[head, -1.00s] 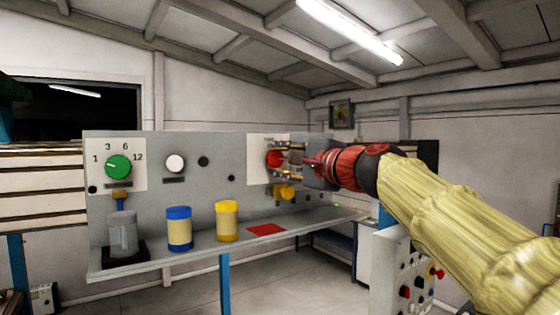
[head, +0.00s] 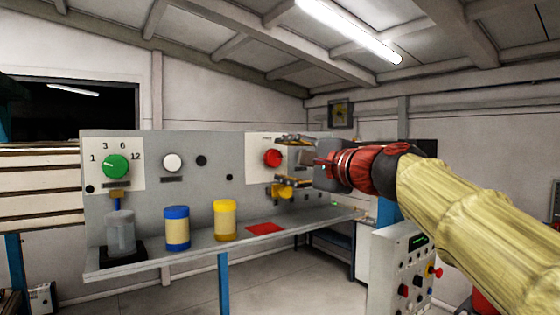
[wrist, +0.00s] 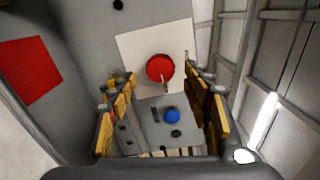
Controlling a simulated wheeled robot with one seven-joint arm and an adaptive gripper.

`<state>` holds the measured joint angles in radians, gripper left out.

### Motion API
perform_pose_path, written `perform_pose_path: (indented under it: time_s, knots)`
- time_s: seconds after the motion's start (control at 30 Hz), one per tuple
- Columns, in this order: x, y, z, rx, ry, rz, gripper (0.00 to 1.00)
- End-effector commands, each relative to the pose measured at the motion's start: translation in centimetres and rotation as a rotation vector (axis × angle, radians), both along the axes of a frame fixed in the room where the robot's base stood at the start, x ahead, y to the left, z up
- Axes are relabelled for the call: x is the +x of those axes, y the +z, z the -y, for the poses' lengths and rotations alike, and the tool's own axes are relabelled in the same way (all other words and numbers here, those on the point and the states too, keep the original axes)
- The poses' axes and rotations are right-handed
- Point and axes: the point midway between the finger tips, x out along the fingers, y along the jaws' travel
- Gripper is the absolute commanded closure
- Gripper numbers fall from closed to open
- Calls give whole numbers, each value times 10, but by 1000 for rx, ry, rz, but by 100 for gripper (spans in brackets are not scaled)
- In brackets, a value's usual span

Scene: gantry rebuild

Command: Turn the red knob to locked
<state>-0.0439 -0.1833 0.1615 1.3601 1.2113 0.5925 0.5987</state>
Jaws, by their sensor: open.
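The red knob (head: 272,158) is on a white plate on the right part of the grey upright panel. In the wrist view the red knob (wrist: 160,67) shows as a round red disc on its white plate (wrist: 135,48). A thin pale mark is at its lower edge; I cannot read a locked mark. My gripper (head: 286,163) is open and empty, facing the panel. Its fingers are above and below the knob in the head view, apart from it. In the wrist view they stand left and right of the knob (wrist: 160,80).
A green dial (head: 116,166), a white button (head: 173,162) and a blue button (wrist: 171,115) are on the panel. A blue-banded jar (head: 178,230) and yellow jar (head: 226,220) stand on the shelf (head: 200,250).

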Motion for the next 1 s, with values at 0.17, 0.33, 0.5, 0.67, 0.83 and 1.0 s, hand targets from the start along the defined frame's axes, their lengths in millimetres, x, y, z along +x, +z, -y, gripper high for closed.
perform_pose_path:
  time_s: [0.17,0.33,0.5,0.67,0.83,1.0]
  knots:
    - [-33,1,23,0,-3,2,50]
    - [-56,0,39,-1,-3,1,50]
    - [-69,0,48,-1,-2,0,50]
    - [-73,-1,50,-1,0,0,50]
    - [-73,0,49,-1,0,0,50]
    - [-73,-2,48,-49,4,24,50]
